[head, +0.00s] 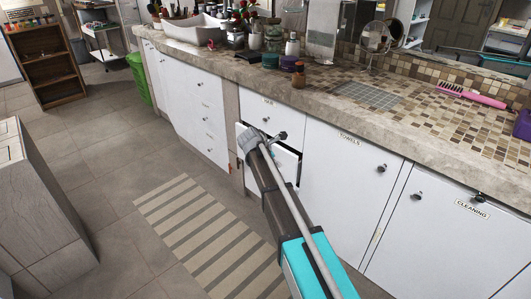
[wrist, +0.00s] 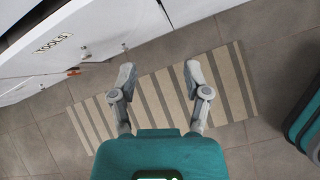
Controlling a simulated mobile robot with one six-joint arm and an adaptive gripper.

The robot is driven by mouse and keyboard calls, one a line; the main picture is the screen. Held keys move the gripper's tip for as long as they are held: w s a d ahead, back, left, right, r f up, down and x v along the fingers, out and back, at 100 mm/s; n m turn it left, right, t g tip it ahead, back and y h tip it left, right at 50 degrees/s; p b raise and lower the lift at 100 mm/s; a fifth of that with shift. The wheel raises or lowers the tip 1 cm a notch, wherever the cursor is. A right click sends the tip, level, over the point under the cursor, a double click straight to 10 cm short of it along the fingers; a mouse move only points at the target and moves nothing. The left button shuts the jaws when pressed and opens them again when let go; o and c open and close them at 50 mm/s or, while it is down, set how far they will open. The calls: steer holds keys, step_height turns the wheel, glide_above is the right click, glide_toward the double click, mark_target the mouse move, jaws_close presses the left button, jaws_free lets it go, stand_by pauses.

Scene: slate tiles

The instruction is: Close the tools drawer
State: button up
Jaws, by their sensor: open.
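In the wrist view a label reading TOOLS (wrist: 52,43) is on a white drawer front (wrist: 95,28), with a small knob beside it. In the head view a drawer stands pulled out below the HAIR label, with a dark gap (head: 292,165) showing at its right; my arm hides much of it, and no TOOLS label is readable there. My gripper (head: 265,140) is in front of this drawer column in the head view. In the wrist view its two grey fingers (wrist: 159,72) are spread apart with nothing between them, above the striped mat. I cannot tell whether it touches the drawer.
A striped mat (head: 205,235) lies on the tiled floor before the cabinets. The TOWELS door (head: 345,195) and CLEANING door (head: 440,240) are to the right. The stone counter (head: 220,62) holds bottles and a basin. A grey wooden unit (head: 40,215) stands at left.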

steer(key=s+d+f+m+g+y, duration=0.1)
steer(key=s+d+m+y, duration=0.1)
steer(key=s+d+m, duration=0.2)
steer(key=s+d+f+m+g+y, duration=0.1)
steer(key=s+d+m, duration=0.4)
steer(key=s+m, duration=0.6)
steer(key=s+d+f+m+g+y, duration=0.2)
steer(key=s+d+m, duration=0.3)
steer(key=s, duration=1.1)
steer(key=shift+s+m+g+y, duration=0.2)
steer(key=shift+m+g+y, duration=0.25)
steer(key=shift+m, duration=0.95)
